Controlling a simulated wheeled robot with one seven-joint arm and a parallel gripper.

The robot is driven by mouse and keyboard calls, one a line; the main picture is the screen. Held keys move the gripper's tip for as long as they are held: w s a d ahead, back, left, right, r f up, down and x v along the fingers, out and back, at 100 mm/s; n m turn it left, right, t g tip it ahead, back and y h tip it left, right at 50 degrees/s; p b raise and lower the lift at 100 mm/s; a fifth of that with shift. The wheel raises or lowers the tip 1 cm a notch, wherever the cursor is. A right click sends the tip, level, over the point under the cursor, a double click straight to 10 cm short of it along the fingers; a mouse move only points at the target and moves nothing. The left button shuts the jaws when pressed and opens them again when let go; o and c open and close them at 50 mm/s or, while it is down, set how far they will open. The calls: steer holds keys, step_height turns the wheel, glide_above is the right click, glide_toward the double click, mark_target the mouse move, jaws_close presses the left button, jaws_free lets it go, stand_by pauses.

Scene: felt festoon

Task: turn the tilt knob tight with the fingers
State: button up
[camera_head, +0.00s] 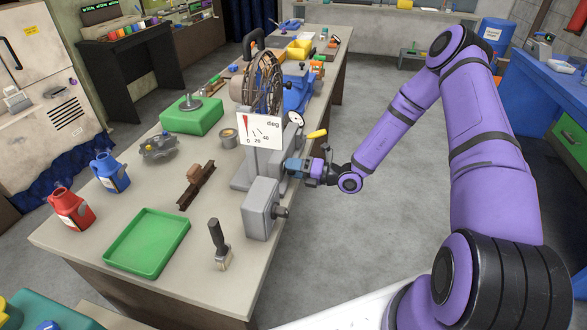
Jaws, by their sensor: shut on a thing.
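A grey machine (262,205) stands at the right edge of the long bench. A white tilt scale (259,130) on it is marked "deg" 0, 20, 40, with a red pointer near the 0 end. My gripper (290,167) reaches in from the right and is shut at the machine's right side, just below the scale. The tilt knob appears to be between the fingers, which hide it. A dark round stub (281,212) sticks out of the grey box lower down, apart from my gripper. A yellow handle (316,134) is just above my gripper.
A large brown wheel (262,82) and a blue motor (298,92) stand behind the scale. A brush (218,244), a green tray (147,243) and a red jug (70,206) are on the near bench. Grey floor (390,215) is clear right of it.

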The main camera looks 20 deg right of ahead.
steer(key=m, duration=0.4)
steer(key=shift+m, duration=2.2)
steer(key=o, duration=0.9)
steer(key=shift+d, duration=0.1)
steer(key=shift+f, duration=0.1)
steer(key=shift+s, duration=0.1)
